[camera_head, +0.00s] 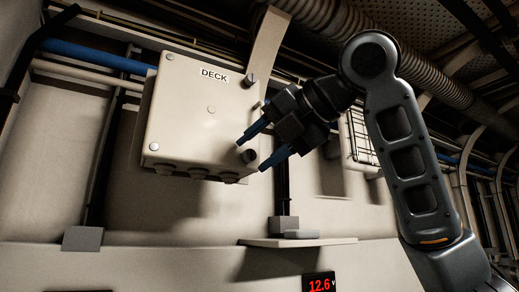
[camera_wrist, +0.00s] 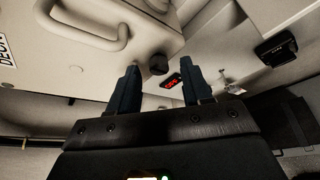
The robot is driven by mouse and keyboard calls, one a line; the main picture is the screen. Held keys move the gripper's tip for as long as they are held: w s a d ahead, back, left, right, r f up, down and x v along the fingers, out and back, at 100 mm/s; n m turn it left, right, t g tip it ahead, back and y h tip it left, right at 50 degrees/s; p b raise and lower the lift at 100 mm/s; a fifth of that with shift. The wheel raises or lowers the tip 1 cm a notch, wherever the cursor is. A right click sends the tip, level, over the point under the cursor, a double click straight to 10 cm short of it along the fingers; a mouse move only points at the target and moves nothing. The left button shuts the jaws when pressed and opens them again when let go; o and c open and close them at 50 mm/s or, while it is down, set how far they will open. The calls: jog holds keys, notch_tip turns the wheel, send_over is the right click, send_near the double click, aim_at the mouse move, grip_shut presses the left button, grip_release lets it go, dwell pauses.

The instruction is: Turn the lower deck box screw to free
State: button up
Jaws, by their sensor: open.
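The pale deck box (camera_head: 190,115) hangs on the wall with a "DECK" label at its top. Its lower screw (camera_head: 249,156) is a dark knob at the bottom right corner. My gripper (camera_head: 250,156) is open, with blue fingers reaching in from the right, one tip above and one below the screw in this view. In the wrist view the lower screw (camera_wrist: 158,66) shows between the fingertips (camera_wrist: 165,71), nearer the left finger. I see no clear contact. Another dark screw (camera_head: 250,79) is at the upper right corner.
A handle (camera_wrist: 95,30) stands out from the pale surface in the wrist view. Cable glands (camera_head: 197,173) line the box's underside. A small shelf (camera_head: 297,242) and a red-digit voltage display (camera_head: 320,284) are below. A wire cage (camera_head: 360,138) is to the right, behind my arm.

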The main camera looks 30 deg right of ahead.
jog(key=b+v, duration=0.1)
jog(key=v, duration=0.6)
jog(key=shift+s+b, duration=0.2)
jog(key=shift+b, duration=0.1)
